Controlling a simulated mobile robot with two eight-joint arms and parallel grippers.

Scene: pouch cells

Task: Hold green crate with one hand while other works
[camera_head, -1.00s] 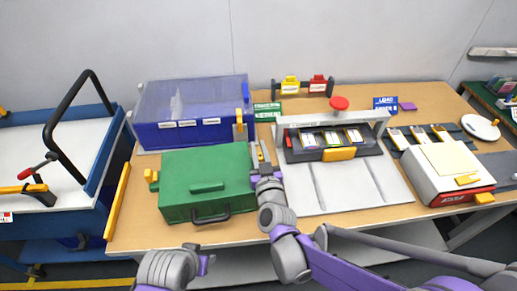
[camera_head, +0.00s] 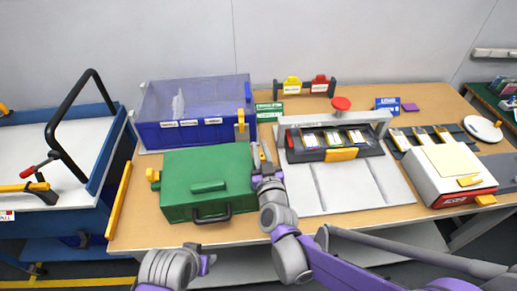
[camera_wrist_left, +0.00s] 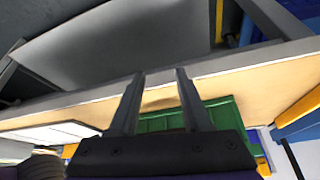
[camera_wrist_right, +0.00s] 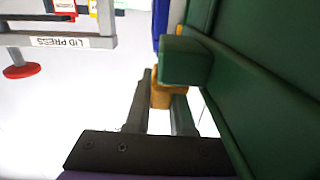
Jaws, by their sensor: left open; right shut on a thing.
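The green crate (camera_head: 205,170) stands shut on the table at the left centre, with a dark handle (camera_head: 211,216) on its front and a yellow fitting (camera_head: 152,175) on its left side. My right gripper (camera_head: 258,160) is at its right side. In the right wrist view its fingers (camera_wrist_right: 163,100) are shut on a yellow fitting (camera_wrist_right: 164,94) beside the green wall. My left gripper (camera_head: 208,264) is low in front of the table, apart from the crate. Its fingers are open and empty in the left wrist view (camera_wrist_left: 160,78).
A blue bin with a clear lid (camera_head: 195,133) stands behind the crate. A press (camera_head: 335,150) with several pouch cells is to the right, then a white-and-red machine (camera_head: 447,172). A blue cart (camera_head: 98,180) is at the left. Some wooden tabletop (camera_head: 135,225) is bare.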

